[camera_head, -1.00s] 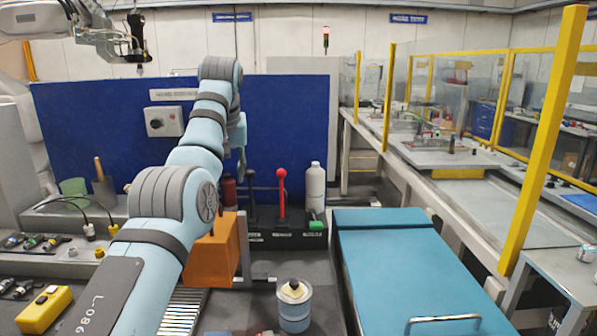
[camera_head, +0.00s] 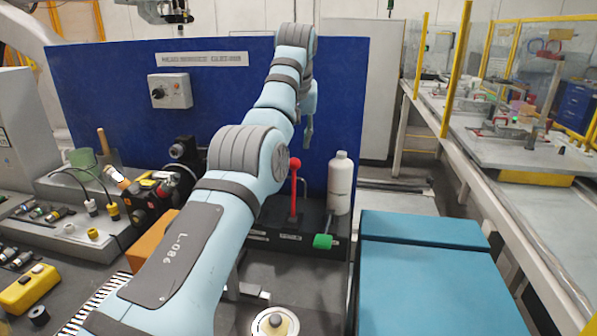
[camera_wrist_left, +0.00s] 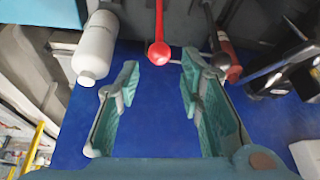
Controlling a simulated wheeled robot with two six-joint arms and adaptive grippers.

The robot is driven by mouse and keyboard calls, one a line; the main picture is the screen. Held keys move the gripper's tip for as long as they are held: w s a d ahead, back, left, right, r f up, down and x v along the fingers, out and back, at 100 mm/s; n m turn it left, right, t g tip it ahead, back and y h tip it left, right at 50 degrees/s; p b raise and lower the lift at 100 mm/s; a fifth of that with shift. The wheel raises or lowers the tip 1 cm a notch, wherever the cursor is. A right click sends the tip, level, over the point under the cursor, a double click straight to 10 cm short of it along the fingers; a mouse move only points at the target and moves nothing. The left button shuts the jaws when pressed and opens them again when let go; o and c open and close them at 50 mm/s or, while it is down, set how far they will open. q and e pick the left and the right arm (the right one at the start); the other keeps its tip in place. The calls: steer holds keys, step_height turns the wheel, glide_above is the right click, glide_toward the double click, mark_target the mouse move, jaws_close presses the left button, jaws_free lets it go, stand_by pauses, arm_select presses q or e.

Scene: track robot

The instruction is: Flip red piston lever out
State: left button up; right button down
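The red piston lever (camera_head: 293,190) stands upright with a red ball on top, on a dark base in front of the blue panel. My left gripper (camera_head: 308,128) is above the ball and slightly to its right in the head view. In the left wrist view the gripper (camera_wrist_left: 159,82) is open and empty. The red lever (camera_wrist_left: 160,52) shows there with its ball near the gap between the fingertips, and nothing is gripped. My left arm hides part of the area left of the lever in the head view. My right gripper is not in view.
A white bottle (camera_head: 340,184) stands just right of the lever, with a green-handled lever (camera_head: 323,241) in front. The blue panel (camera_head: 235,110) rises behind. A blue-topped bench (camera_head: 430,285) is at right. A round container (camera_head: 274,323) sits at the bottom.

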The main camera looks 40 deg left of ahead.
mark_target(294, 168)
arm_select(q)
steer(key=p+x, duration=0.1)
steer(key=x, duration=1.1)
steer(key=shift+s+f, duration=0.1)
jaws_close()
